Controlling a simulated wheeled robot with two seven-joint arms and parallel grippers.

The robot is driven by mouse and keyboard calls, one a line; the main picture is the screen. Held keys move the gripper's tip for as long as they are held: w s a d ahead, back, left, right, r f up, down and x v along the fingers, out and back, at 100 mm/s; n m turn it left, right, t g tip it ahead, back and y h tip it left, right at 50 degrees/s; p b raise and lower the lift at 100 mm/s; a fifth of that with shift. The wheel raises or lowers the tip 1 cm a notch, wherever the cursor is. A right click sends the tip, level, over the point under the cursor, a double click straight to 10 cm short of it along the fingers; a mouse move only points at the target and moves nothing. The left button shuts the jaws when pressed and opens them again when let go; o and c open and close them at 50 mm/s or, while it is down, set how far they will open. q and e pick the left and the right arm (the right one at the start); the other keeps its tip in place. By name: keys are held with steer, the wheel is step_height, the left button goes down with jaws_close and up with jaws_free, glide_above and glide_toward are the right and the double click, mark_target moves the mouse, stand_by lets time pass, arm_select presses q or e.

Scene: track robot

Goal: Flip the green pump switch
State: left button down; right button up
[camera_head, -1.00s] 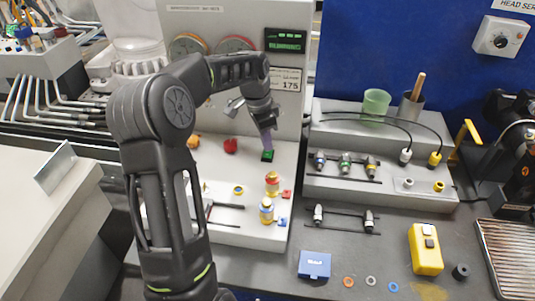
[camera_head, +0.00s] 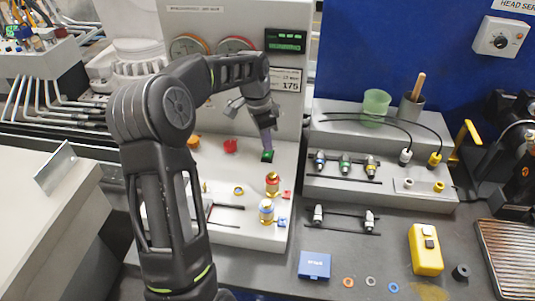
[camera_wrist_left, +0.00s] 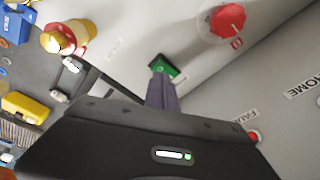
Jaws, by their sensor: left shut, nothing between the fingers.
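The green pump switch (camera_head: 267,156) sits on the white panel of the machine, below the green display. My left gripper (camera_head: 267,145) is shut and empty, with its fingertips just above or touching the switch; I cannot tell which. In the left wrist view the green switch (camera_wrist_left: 165,69) shows just past the tips of my closed fingers (camera_wrist_left: 160,87), which cover part of it. My right gripper is not in view.
A red knob (camera_head: 231,146) and an orange knob (camera_head: 193,142) lie left of the switch. A stepped grey rack (camera_head: 330,185) stands to the right.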

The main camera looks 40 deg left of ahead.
mark_target(267, 155)
arm_select(q)
steer(key=shift+f+b, duration=0.85)
steer(key=shift+f, duration=0.35)
stand_by(1.1)
steer(key=shift+r+p, duration=2.6)
steer(key=shift+r, duration=1)
